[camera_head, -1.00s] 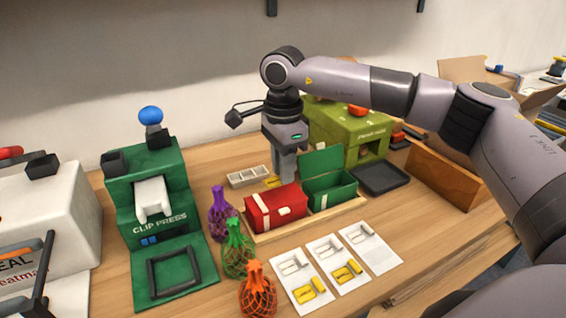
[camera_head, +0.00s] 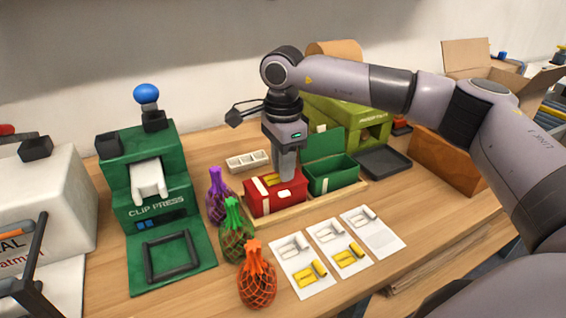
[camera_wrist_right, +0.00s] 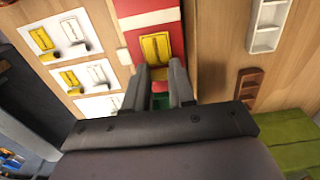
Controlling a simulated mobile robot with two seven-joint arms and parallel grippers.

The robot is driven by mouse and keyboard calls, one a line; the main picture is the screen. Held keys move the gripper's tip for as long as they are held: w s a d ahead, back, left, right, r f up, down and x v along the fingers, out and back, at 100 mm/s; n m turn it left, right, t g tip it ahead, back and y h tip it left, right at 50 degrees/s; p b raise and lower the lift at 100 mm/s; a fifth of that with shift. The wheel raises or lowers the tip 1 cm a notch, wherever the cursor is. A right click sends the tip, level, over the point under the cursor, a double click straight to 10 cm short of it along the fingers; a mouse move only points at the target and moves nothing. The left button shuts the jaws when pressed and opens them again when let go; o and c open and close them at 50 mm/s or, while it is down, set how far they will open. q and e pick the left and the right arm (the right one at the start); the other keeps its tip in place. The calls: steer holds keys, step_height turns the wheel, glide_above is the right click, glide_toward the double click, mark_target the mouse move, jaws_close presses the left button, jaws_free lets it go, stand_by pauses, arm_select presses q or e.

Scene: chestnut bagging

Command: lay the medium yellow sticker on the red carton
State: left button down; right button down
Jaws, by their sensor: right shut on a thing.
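The red carton (camera_head: 262,204) is closed, with a white band, and stands in a shallow wooden tray beside the open green carton. My right gripper (camera_head: 286,178) points down over the red carton's top, its fingers shut on the yellow sticker (camera_head: 270,181). In the right wrist view the sticker (camera_wrist_right: 156,47) lies flat over the red carton's lid (camera_wrist_right: 145,8), just beyond the fingertips (camera_wrist_right: 165,75). I cannot tell whether it touches the lid. My left gripper is out of view.
The green carton (camera_head: 335,183) stands right of the red one. Sticker sheets (camera_head: 301,286) lie in front. Purple, green and orange net bags (camera_head: 257,285) stand left of them. A green clip press (camera_head: 160,190), a white divided tray (camera_head: 247,161) and a dark tray (camera_head: 383,161) are around.

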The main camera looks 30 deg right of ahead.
stand_by(0.3)
steer(key=c, duration=0.9)
jaws_free()
steer(key=shift+o, duration=0.2)
steer(key=shift+r, duration=0.1)
steer(key=shift+r+p, duration=2.85)
steer(key=shift+r, duration=0.6)
steer(key=shift+s+f, duration=0.1)
